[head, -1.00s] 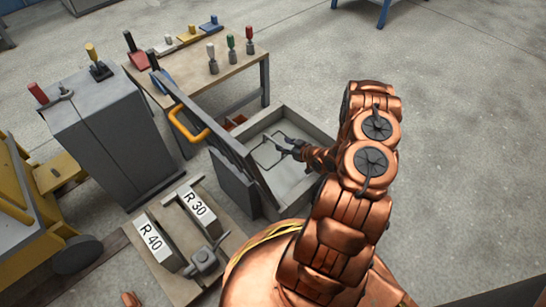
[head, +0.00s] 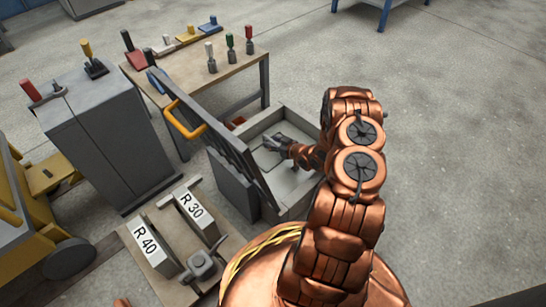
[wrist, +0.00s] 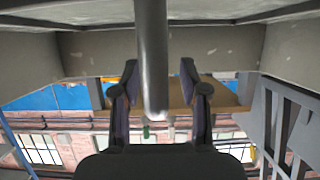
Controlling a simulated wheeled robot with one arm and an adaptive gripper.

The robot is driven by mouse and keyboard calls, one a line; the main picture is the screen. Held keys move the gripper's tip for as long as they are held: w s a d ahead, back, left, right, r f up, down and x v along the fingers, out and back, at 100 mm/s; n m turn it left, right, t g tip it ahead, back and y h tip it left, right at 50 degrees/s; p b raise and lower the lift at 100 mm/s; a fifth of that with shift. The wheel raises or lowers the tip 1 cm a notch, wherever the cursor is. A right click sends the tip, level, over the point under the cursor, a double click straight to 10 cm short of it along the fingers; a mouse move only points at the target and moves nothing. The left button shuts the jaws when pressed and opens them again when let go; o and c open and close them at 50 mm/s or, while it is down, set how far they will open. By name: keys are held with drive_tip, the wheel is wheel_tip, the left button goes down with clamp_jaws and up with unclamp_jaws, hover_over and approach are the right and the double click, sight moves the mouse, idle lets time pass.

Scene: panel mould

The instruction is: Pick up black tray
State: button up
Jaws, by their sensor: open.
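No clearly black tray shows. A pale grey open tray (head: 292,115) stands on the floor behind the hinged dark panel. My gripper (head: 275,143) is over its inside, reaching in from the right. In the wrist view my gripper (wrist: 158,78) has its two dark fingers apart. A round grey bar (wrist: 151,45) runs down the picture between them, with no clear contact on either side. It looks like part of the tray's thin handle, which my gripper mostly hides in the head view.
A dark panel with a yellow handle (head: 186,120) stands left of the tray. Weights marked R 30 (head: 190,211) and R 40 (head: 147,243) lie in front. A grey cabinet (head: 108,130) and a tool table (head: 195,72) stand beyond. Floor at right is clear.

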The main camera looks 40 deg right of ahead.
clamp_jaws()
idle(0.3)
idle(0.5)
